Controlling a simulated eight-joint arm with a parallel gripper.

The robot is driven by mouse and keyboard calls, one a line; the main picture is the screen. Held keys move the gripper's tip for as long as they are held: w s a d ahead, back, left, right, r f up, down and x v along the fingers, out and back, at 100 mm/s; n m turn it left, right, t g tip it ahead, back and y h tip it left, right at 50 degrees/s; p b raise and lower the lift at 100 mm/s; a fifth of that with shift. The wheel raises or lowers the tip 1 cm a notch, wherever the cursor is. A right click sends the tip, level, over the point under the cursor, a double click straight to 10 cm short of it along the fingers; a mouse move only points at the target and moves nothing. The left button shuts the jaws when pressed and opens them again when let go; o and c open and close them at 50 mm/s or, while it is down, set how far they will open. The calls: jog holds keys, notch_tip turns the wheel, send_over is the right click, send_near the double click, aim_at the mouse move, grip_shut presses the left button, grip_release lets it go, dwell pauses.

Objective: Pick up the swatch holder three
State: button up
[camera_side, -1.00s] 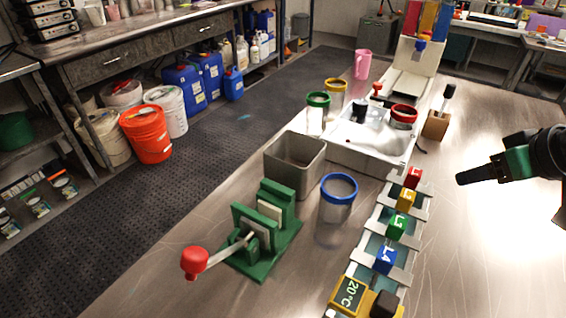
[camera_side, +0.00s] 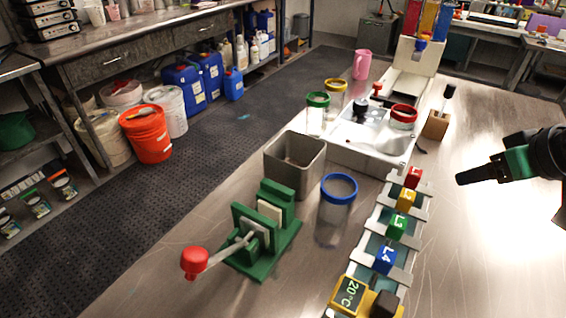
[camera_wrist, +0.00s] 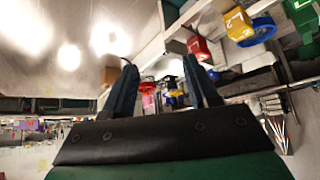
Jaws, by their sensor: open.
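The swatch holder three is most likely the green block (camera_side: 397,227), third from the far end of the row in the side view. It stands in a slotted rack (camera_side: 408,263) between the yellow block (camera_side: 406,200) and the blue block marked L4 (camera_side: 385,259). My gripper (camera_side: 462,179) is to the right of the row, above the bench and well apart from the green block. In the wrist view, my gripper (camera_wrist: 161,67) has its two fingers spread with nothing held. A green piece (camera_wrist: 304,16) shows at the upper right edge there, perhaps the same block.
A red block (camera_side: 413,177) stands at the rack's far end; a 20°C display (camera_side: 348,294) is at its near end. Left of the rack are a blue-rimmed jar (camera_side: 338,188), a grey bin (camera_side: 296,165) and a green press (camera_side: 262,232). Bench right of the rack is clear.

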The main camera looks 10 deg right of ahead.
jog(key=shift+o, duration=0.9)
jog(key=n+g+y, duration=0.3)
jog(key=n+g, duration=0.1)
jog(key=n, duration=0.5)
send_near(400, 222)
jog(key=x, duration=0.4)
jog(key=shift+w+f, duration=0.15)
jog(key=shift+f, duration=0.2)
jog(key=shift+a+f, duration=0.15)
jog(key=shift+a, duration=0.05)
jog(key=shift+x, duration=2.6)
grip_shut()
